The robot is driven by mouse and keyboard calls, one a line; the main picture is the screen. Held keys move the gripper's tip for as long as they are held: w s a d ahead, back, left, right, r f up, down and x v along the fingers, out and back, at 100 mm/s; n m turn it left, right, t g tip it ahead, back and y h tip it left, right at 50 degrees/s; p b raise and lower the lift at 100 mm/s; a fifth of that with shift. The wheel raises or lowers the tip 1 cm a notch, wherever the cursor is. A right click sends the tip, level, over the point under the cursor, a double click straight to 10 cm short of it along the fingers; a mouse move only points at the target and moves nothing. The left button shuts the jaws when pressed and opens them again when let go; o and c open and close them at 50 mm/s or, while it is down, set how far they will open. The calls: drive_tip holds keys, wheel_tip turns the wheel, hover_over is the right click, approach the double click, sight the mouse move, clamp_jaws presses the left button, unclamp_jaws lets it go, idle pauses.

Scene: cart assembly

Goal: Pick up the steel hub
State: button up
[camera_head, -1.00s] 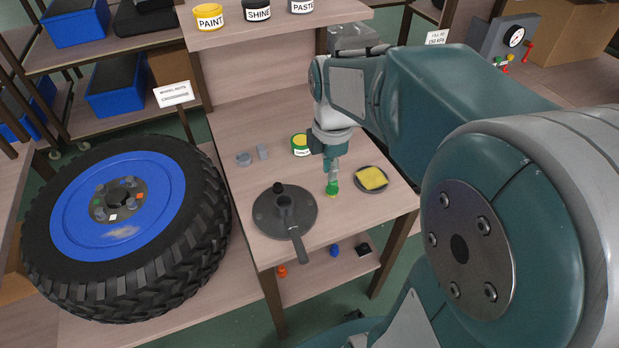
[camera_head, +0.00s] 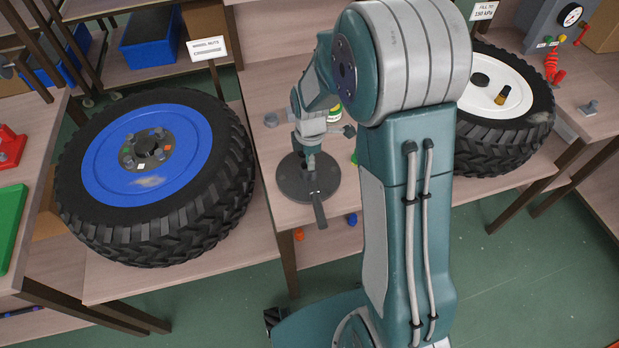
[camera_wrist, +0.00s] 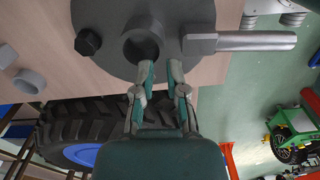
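What I take to be the steel hub is a flat grey disc (camera_head: 289,184) with a raised centre and a bar handle, lying on the wooden bench. In the wrist view the disc (camera_wrist: 110,15) shows a round central collar, a black knob at left and a bar out to the right. My gripper (camera_head: 310,165) points down over the disc's middle. In the wrist view my gripper (camera_wrist: 161,72) is open, its two fingertips apart at the collar's near edge, with nothing visible between them. Contact with the collar cannot be told.
Small grey parts (camera_wrist: 28,82) lie near the disc. My arm hides much of the bench's right side.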

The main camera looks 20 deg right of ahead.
sight(310, 173)
wheel_tip(310, 173, down, 5)
drive_tip(key=shift+s+f, duration=0.1)
clamp_jaws()
idle(0.3)
